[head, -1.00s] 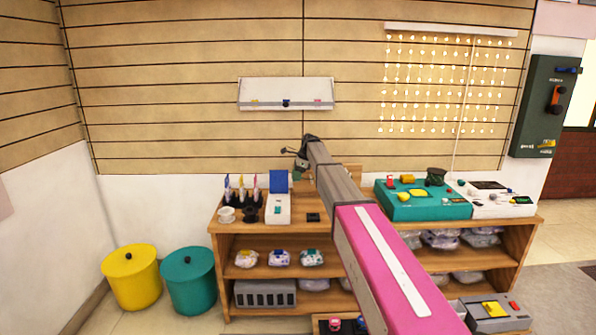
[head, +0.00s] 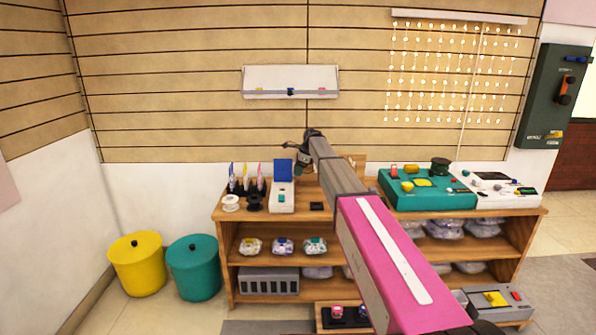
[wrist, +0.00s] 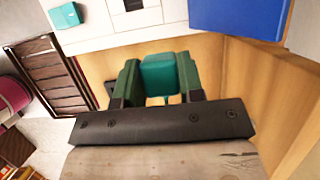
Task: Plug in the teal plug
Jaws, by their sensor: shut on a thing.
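The teal plug (wrist: 160,75) is a small block between the two green fingers of my gripper (wrist: 160,82) in the wrist view. My gripper is shut on it. In the head view my gripper (head: 301,166) is small and partly hidden by my arm, above the shelf top just right of the white box (head: 282,198). That box has a raised blue panel (head: 283,170) and a teal piece on top. In the wrist view the teal piece (wrist: 66,15) sits on the white box, beyond the plug and apart from it. I cannot make out the plug's socket.
The wooden shelf (head: 222,214) has spools (head: 231,203) and pens left of the box, and a small black block (head: 316,206) to its right. A teal console (head: 430,200) stands further right. Yellow (head: 138,265) and teal (head: 194,268) bins stand on the floor left.

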